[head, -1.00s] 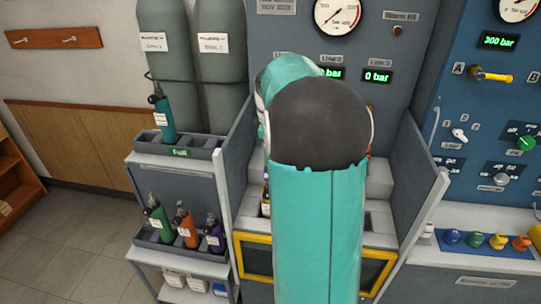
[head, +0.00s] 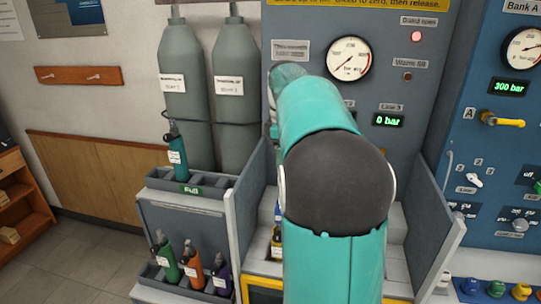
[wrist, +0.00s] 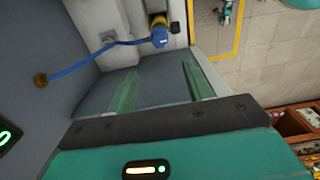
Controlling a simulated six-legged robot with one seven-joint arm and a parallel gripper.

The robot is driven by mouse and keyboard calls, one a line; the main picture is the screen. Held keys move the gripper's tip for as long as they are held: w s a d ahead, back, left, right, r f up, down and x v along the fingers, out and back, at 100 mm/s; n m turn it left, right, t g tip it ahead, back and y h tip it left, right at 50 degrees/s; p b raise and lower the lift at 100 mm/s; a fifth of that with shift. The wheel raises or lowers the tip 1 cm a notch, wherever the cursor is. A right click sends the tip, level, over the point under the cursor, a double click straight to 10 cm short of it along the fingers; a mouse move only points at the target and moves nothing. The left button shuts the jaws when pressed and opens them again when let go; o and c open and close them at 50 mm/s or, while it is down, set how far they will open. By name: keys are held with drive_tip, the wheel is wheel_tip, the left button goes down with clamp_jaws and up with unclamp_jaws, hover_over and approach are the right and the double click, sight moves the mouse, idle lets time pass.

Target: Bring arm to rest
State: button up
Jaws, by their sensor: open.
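My arm, teal with a dark grey joint, fills the middle of the head view and reaches up in front of the grey test panel (head: 400,165). My gripper (wrist: 157,80) shows in the wrist view. Its two green fingers are apart with nothing between them. Beyond the fingertips, a blue hose (wrist: 90,65) runs from a fitting on the grey wall to a small blue and yellow part (wrist: 159,32). The gripper is hidden behind my arm in the head view.
A side wall (head: 437,225) stands right of my arm. At left, a rack marked Full (head: 190,190) holds a teal cylinder (head: 176,152); several small cylinders stand below. Two tall grey tanks (head: 233,100) stand behind. Open floor (head: 75,250) lies at far left.

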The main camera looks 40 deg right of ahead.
drive_tip(key=shift+a, duration=0.1)
drive_tip(key=s+a+r+m+t, duration=0.1)
drive_tip(key=s+a+r+m, duration=0.1)
drive_tip(key=a, duration=0.8)
drive_tip(key=s+a+f+m+t, duration=0.2)
drive_tip(key=s+a+f, duration=0.2)
drive_tip(key=s+a, duration=0.3)
drive_tip(key=s+a+f+m+t, duration=0.2)
drive_tip(key=s+a, duration=0.5)
drive_tip(key=a, duration=0.6)
wheel_tip(320, 180, down, 2)
drive_tip(key=shift+a+f+m+t, duration=0.2)
drive_tip(key=shift+a+m+t, duration=0.15)
drive_tip(key=shift+m, duration=0.45)
